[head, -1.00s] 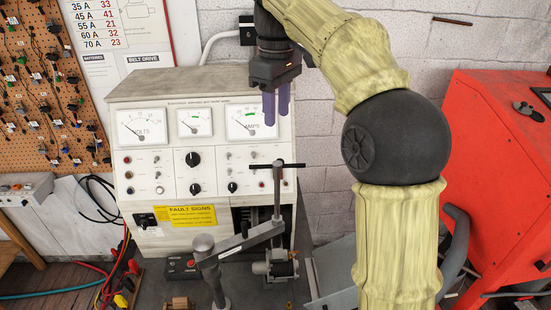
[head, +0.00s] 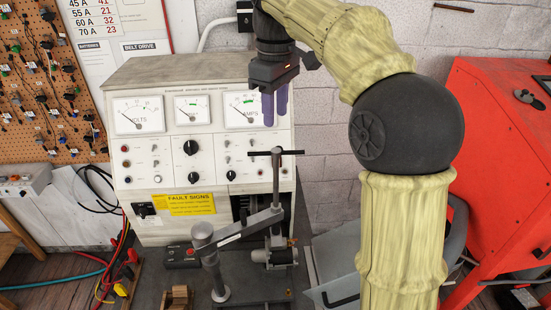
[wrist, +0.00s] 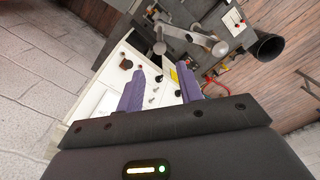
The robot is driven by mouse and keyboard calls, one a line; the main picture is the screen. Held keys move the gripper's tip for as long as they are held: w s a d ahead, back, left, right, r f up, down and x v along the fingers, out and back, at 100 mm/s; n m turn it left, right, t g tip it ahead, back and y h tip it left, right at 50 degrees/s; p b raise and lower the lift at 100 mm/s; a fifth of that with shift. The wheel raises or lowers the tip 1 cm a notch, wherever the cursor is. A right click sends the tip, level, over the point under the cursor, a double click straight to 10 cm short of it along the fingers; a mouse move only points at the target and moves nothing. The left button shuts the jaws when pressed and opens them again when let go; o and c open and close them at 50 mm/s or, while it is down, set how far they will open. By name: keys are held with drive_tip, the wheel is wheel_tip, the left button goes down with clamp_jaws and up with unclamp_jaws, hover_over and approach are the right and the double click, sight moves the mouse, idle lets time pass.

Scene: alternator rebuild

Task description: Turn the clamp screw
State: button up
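The clamp screw (head: 276,178) is an upright grey rod with a dark T-bar handle (head: 291,152) across its top. It stands at the end of the grey clamp arm (head: 240,231), above the alternator (head: 275,256) on the bench. My gripper (head: 275,108) points down above the handle in the head view, its purple fingertips short of the bar and apart from it. In the wrist view, my gripper (wrist: 161,86) has its two purple fingers spread with nothing between them. The clamp arm also shows there (wrist: 190,36); I cannot clearly make out the T-bar.
The test panel (head: 190,150) with dials and knobs stands behind the clamp. A red cabinet (head: 500,130) stands at right. Cables (head: 115,265) hang at left.

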sight(276, 151)
wheel_tip(276, 151, down, 13)
drive_tip(key=shift+r+p, duration=0.2)
drive_tip(key=shift+p, duration=0.15)
